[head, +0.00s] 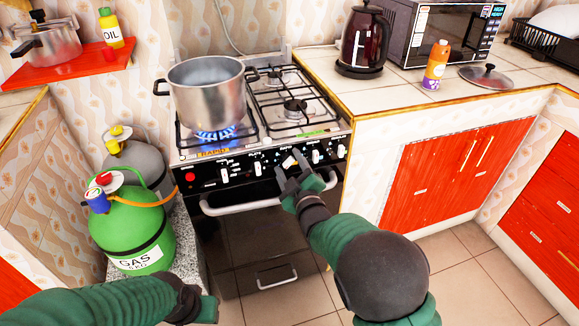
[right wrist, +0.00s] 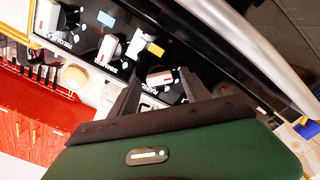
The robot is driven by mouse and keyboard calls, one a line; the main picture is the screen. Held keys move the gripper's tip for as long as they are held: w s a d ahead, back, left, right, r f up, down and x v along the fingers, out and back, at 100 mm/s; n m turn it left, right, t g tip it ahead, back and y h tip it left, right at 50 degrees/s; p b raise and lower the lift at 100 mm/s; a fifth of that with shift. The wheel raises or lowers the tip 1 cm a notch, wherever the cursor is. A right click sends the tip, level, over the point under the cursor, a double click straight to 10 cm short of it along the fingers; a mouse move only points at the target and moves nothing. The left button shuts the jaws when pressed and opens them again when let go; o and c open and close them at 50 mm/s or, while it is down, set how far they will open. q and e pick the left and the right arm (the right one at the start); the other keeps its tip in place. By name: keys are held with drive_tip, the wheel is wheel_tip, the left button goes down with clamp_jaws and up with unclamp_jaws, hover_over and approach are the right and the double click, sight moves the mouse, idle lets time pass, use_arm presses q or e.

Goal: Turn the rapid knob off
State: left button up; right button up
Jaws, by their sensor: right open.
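The gas stove's black control panel (head: 240,172) carries a row of white knobs with small labels. I cannot tell surely which is the rapid knob. A yellow tag reading RAPID (head: 213,153) is on the stovetop's front edge at left, by the lit front-left burner (head: 215,134). My right gripper (head: 300,172) is open and empty at the panel, right of its middle. In the right wrist view a white knob (right wrist: 160,77) lies just ahead of its fingers (right wrist: 160,90); contact is unclear. My left gripper (head: 207,308) is low at the front, its jaws unclear.
A steel pot (head: 207,95) stands over the blue flame. The oven handle (head: 245,207) runs below the knobs. A green gas bottle (head: 130,228) stands left of the stove. A kettle (head: 362,40) and microwave (head: 440,30) are on the right counter. Floor in front is clear.

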drive_tip(key=shift+a, duration=0.15)
drive_tip(key=c, duration=0.3)
drive_tip(key=shift+f, duration=0.1)
clamp_jaws()
